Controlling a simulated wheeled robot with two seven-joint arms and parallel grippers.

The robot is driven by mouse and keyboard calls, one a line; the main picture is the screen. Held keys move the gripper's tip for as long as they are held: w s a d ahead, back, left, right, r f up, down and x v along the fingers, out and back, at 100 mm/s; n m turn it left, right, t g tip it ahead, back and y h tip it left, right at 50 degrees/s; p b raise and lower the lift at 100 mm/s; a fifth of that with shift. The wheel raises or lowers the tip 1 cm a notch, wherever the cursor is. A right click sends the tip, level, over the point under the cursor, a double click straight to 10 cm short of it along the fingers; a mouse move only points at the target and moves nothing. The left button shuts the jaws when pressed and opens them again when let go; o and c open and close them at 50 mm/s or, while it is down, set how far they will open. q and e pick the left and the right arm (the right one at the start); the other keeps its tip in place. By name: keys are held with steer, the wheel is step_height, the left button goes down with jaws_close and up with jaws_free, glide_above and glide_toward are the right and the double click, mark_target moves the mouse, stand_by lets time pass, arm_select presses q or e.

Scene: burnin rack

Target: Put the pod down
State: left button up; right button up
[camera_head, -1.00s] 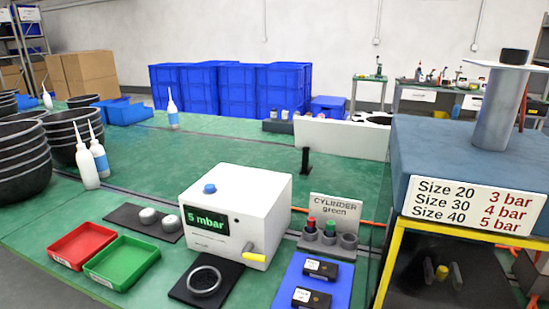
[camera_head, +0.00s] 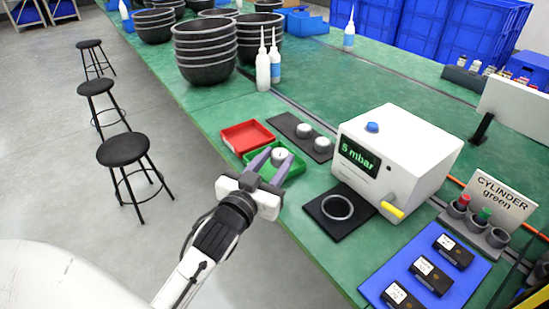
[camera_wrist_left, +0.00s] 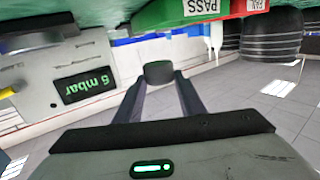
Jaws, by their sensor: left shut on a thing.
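My left gripper (camera_head: 270,160) is shut on a pod (camera_head: 279,154), a small round piece with a pale top. In the head view it overlaps the green tray (camera_head: 297,172); I cannot tell its height above the tray. In the left wrist view the pod (camera_wrist_left: 158,72) is a dark cylinder between the fingertips (camera_wrist_left: 160,80). The green tray there (camera_wrist_left: 160,12) bears a PASS label. The red tray (camera_head: 240,131) lies beside the green one. Two more pods (camera_head: 304,130) (camera_head: 322,144) sit on a dark mat (camera_head: 287,120). My right gripper is not in view.
A white box (camera_head: 400,150) reading 5 mbar, with a yellow handle, stands right of the trays. A dark pad with a ring (camera_head: 337,207) lies before it. Bottles (camera_head: 263,72) and stacked black bowls (camera_head: 205,50) stand behind. Stools (camera_head: 123,150) stand on the floor at left.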

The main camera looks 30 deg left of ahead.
arm_select(q)
step_height(320, 180, up, 3)
steer(key=n+y, duration=0.1)
glide_above(270, 173)
steer(key=shift+y, duration=0.3)
step_height(270, 173, down, 9)
steer(key=shift+w+f+b, duration=0.15)
steer(key=shift+f+b, duration=0.05)
steer(key=shift+b, duration=0.15)
steer(key=shift+d+f+b, duration=0.1)
steer(key=shift+f+b, duration=0.3)
steer(key=shift+f, duration=0.25)
steer(key=o, duration=1)
steer(key=shift+f, duration=0.2)
steer(key=shift+s+r+p, duration=0.25)
steer(key=shift+r+p, duration=0.25)
steer(key=shift+r, duration=0.15)
steer(key=v, duration=0.7)
steer(key=shift+r, duration=0.3)
